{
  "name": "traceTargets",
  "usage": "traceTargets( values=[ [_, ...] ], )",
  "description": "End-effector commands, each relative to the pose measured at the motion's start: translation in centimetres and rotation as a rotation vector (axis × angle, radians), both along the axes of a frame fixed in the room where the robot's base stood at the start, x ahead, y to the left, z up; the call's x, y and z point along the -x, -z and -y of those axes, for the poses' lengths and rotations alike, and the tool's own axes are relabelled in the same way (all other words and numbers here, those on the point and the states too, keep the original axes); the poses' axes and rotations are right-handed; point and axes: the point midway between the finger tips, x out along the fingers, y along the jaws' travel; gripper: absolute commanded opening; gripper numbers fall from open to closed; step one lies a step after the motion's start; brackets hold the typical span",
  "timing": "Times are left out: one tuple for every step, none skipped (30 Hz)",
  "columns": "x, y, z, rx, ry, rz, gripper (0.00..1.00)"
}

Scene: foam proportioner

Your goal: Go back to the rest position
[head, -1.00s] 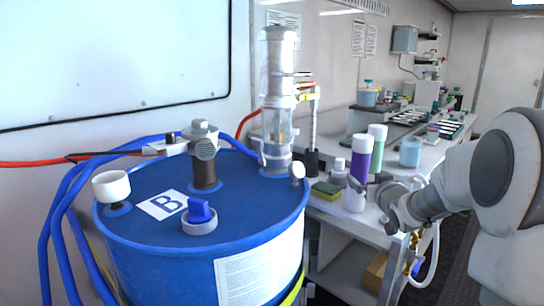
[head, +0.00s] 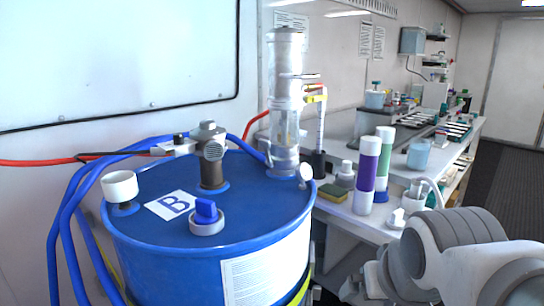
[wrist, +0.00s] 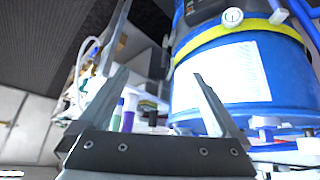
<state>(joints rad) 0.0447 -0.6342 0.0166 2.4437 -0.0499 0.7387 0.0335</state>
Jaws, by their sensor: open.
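My gripper shows in the wrist view (wrist: 160,88) with its two fingers spread and nothing between them. The blue drum marked B (head: 160,240) stands at the left of the head view. It also shows in the wrist view (wrist: 285,75), tilted, beyond the right finger. In the head view my arm is folded low at the lower right, in front of the bench. The gripper's fingertips cannot be made out there.
A bench (head: 345,210) runs along the wall with a purple bottle (head: 366,175), a green bottle (head: 383,160), a sponge (head: 333,192) and a blue beaker (head: 420,153). A clear cylinder (head: 285,100) rises from the drum. Dark floor (head: 510,180) lies clear at the right.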

Motion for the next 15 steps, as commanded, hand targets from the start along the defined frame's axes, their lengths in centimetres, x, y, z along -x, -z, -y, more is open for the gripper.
traceTargets(
  values=[
    [2.0, 0.4, -0.6, -0.015, -0.018, -0.030, 0.99],
    [3.2, 0.7, -1.0, -0.024, -0.028, -0.052, 0.99],
    [4.7, 1.2, -1.5, -0.039, -0.042, -0.083, 0.99],
    [5.9, 1.6, -1.8, -0.047, -0.055, -0.105, 0.99],
    [5.5, -0.4, -1.7, -0.045, -0.051, -0.104, 0.99],
    [5.3, -1.5, -1.6, -0.044, -0.047, -0.104, 0.99],
    [5.3, -2.1, -1.6, -0.044, -0.047, -0.104, 0.99],
    [5.3, -2.8, -1.6, -0.043, -0.047, -0.104, 0.99],
    [5.3, -3.6, -1.6, -0.043, -0.047, -0.104, 0.99],
    [5.3, -4.2, -1.6, -0.043, -0.047, -0.104, 0.99],
    [5.2, -4.9, -1.6, -0.042, -0.046, -0.104, 0.99],
    [5.2, -5.7, -1.6, -0.043, -0.045, -0.103, 0.99],
    [5.2, -6.3, -1.6, -0.043, -0.045, -0.103, 0.99],
    [5.2, -6.9, -1.6, -0.043, -0.045, -0.103, 0.99],
    [5.2, -7.8, -1.6, -0.043, -0.045, -0.103, 0.99]
  ],
)
